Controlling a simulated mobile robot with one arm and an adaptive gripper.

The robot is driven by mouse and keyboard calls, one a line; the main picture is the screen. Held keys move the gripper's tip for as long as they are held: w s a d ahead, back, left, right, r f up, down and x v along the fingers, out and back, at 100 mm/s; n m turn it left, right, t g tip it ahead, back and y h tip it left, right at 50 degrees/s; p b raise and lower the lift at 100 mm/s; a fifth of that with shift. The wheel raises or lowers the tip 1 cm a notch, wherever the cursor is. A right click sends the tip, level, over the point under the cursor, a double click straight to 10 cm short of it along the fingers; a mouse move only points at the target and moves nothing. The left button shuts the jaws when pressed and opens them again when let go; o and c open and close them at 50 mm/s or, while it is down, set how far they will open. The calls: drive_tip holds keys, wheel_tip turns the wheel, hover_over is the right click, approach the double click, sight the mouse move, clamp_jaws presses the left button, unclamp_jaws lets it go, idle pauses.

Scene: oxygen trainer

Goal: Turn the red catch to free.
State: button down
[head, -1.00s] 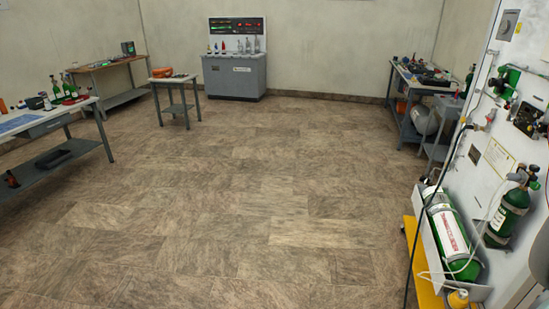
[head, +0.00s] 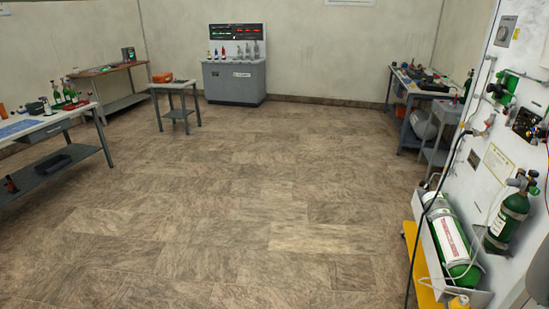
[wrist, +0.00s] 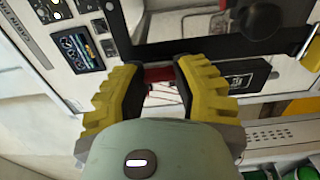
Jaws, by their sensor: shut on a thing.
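The red catch (wrist: 158,73) shows in the wrist view as a short red bar between the fingertips, at the lower edge of a dark framed panel. My gripper (wrist: 160,86) has yellow ridged fingers with black pads, closed on the red catch from both sides. The fingers hide the ends of the catch, so I cannot tell its exact setting. Neither the catch nor my gripper shows in the head view.
Beside the catch are a black labelled block (wrist: 236,77) and an instrument panel with a lit screen (wrist: 75,50). In the head view, a green cylinder (head: 455,245) lies in a white cradle at right. Benches line the room. The middle floor is clear.

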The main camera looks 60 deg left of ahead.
drive_tip(key=shift+f, duration=0.1)
drive_tip(key=c, duration=0.6)
unclamp_jaws()
drive_tip(key=shift+v, duration=3.75)
